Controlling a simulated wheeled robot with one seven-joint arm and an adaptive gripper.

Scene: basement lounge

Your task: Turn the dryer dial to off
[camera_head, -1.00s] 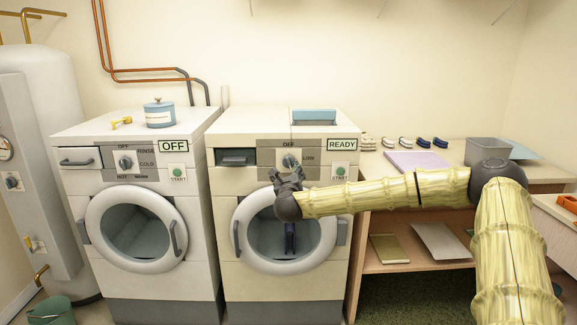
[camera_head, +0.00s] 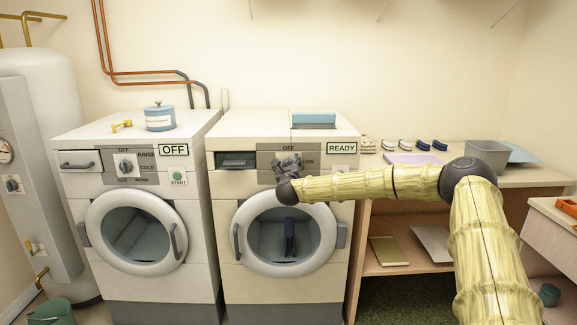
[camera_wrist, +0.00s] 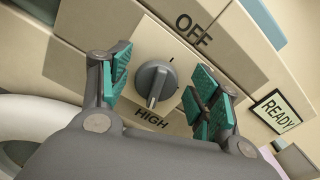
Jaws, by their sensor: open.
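The dryer (camera_head: 235,295) is the right-hand cream machine, with a READY display (camera_head: 342,148). Its dial (camera_wrist: 156,84) is a round grey knob with a raised ridge, on a light plate between the words OFF and HIGH. The ridge lies roughly along the line from OFF to HIGH, its thicker end toward HIGH; I cannot tell for sure which end is the pointer. My gripper (camera_wrist: 166,82) is open, with teal-padded fingers on either side of the dial, seemingly not touching it. In the head view, my gripper (camera_head: 287,167) hides the dial.
A similar machine (camera_head: 203,290) with an OFF display stands to the left, a blue tin (camera_head: 159,117) on top. The dryer's round door (camera_head: 247,257) is below my gripper, a dark blue item behind its glass. A shelf table (camera_head: 546,178) stands to the right.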

